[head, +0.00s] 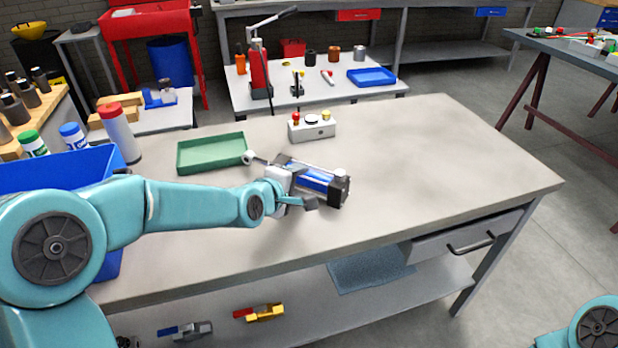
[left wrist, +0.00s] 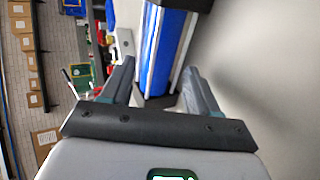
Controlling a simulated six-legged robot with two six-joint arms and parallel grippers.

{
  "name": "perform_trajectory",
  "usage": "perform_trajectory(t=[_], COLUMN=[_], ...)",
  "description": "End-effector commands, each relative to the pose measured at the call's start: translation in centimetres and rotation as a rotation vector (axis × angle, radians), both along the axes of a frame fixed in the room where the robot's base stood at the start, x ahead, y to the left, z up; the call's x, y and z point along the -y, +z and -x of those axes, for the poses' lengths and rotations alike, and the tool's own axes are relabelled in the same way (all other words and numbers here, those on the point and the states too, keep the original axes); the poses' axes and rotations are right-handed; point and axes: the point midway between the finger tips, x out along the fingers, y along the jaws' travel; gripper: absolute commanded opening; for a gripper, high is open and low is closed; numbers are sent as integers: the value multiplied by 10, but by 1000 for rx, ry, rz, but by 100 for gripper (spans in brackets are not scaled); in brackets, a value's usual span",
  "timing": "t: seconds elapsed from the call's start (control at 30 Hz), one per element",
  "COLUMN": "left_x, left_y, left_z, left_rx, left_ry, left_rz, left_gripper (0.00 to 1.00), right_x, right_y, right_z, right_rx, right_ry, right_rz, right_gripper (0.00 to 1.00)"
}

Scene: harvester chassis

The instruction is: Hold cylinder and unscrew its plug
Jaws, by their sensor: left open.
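The cylinder (head: 318,179) lies on the workbench, with a blue body, a black end block at its right and a rod with a pale round eye at its left. A small grey fitting (head: 340,173) sits on the end block; I cannot tell whether it is the plug. My left gripper (head: 302,187) is open at the cylinder's near side. In the left wrist view the blue cylinder body (left wrist: 163,50) shows between and beyond the two spread fingers (left wrist: 158,72). I cannot tell whether they touch it. My right gripper is out of view.
A green tray (head: 212,152) lies left of the cylinder, and a grey control box (head: 312,127) with buttons stands behind it. A blue bin (head: 60,170) stands at the bench's left end. The right part of the bench (head: 450,165) is clear.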

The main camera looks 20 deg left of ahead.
Motion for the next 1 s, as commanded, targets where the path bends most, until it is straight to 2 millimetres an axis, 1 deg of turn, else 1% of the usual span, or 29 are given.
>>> perform_trajectory(t=[0.1, 0.2, 0.3, 0.5, 0.53, 0.57, 0.6, 0.67, 0.7, 0.8, 0.83, 1.0], left_x=[4, 6, 7, 7, 7, 7, 7, 7, 7, 7, 6, 7], left_y=[-8, -15, -18, -18, -18, -18, -18, -18, -18, -18, -12, -12], left_z=[-20, -32, -39, -39, -39, -39, -39, -40, -39, -39, -41, -40], left_rx=[-3, -2, -1, -1, -1, -1, -1, -1, -1, -1, 13, 12], left_ry=[-1, 0, 0, 0, 0, 0, 0, 0, 0, 0, 3, 3], left_rz=[0, 0, 1, 0, 0, 0, 0, 0, 0, 0, 0, 0], left_gripper=[60, 60, 60, 60, 54, 44, 31, 11, 0, 0, 0, 0], right_x=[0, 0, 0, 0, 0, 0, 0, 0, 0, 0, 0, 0], right_y=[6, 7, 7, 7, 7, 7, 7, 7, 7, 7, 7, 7], right_z=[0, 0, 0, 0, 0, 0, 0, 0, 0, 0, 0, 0], right_rx=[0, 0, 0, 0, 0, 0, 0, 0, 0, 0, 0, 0], right_ry=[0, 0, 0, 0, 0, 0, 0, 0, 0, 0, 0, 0], right_rz=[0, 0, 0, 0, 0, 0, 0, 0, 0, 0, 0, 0], right_gripper=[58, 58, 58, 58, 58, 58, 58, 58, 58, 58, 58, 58])
